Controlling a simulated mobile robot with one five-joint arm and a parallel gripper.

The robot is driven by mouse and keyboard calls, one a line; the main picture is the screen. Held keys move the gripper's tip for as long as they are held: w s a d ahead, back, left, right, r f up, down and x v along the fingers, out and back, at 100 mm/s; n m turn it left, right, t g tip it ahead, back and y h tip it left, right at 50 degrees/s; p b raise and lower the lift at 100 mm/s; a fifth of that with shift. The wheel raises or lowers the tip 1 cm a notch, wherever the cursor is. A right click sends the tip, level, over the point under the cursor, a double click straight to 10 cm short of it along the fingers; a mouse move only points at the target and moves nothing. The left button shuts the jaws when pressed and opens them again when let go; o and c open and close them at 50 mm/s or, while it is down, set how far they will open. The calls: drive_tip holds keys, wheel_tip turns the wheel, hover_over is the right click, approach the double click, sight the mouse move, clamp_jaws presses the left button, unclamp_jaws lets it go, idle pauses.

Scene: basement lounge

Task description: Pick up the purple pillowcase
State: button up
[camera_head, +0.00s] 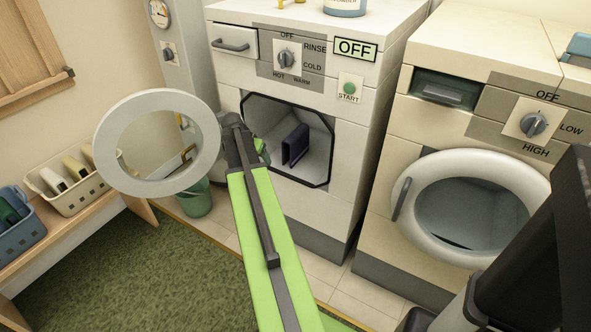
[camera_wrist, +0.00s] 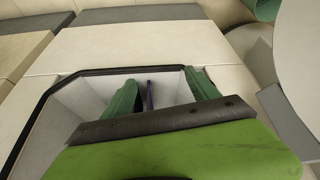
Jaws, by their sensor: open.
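The purple pillowcase (camera_head: 296,145) is a dark, folded, upright slab inside the open drum of the left washer (camera_head: 333,150). In the wrist view the pillowcase (camera_wrist: 149,95) shows as a thin dark edge between the two green fingers. My gripper (camera_wrist: 160,88) is open, with one finger to each side of that edge and apart from it. In the head view my gripper (camera_head: 262,150) is at the left side of the drum opening, mostly hidden behind my arm.
The washer's round door (camera_head: 115,165) stands swung open to the left of my arm. A second machine (camera_head: 425,120) with a round door stands to the right. Baskets (camera_head: 70,203) sit on a bench at left. A green bucket (camera_head: 196,203) stands on the floor behind the open door.

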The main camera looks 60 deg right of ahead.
sight(296, 143)
drive_tip(key=s+d+f, duration=0.1)
drive_tip(key=d, duration=0.4)
drive_tip(key=s+d+f+m+b, duration=0.1)
drive_tip(key=s+d, duration=0.1)
drive_tip(key=d, duration=0.3)
drive_tip(key=s+d+f+m, duration=0.1)
drive_tip(key=d, duration=0.4)
drive_tip(key=shift+s+d+h+b, duration=0.25)
drive_tip(key=shift+s+h+b, duration=0.05)
drive_tip(key=shift+s+h, duration=0.1)
drive_tip(key=d, duration=0.4)
drive_tip(key=shift+w+d, duration=0.1)
drive_tip(key=shift+d, duration=0.2)
drive_tip(key=shift+d+f+b, duration=0.15)
drive_tip(key=shift+f+b, duration=0.5)
drive_tip(key=shift+f, duration=0.1)
drive_tip(key=shift+r, duration=0.15)
clamp_jaws()
drive_tip(key=shift+r, duration=0.15)
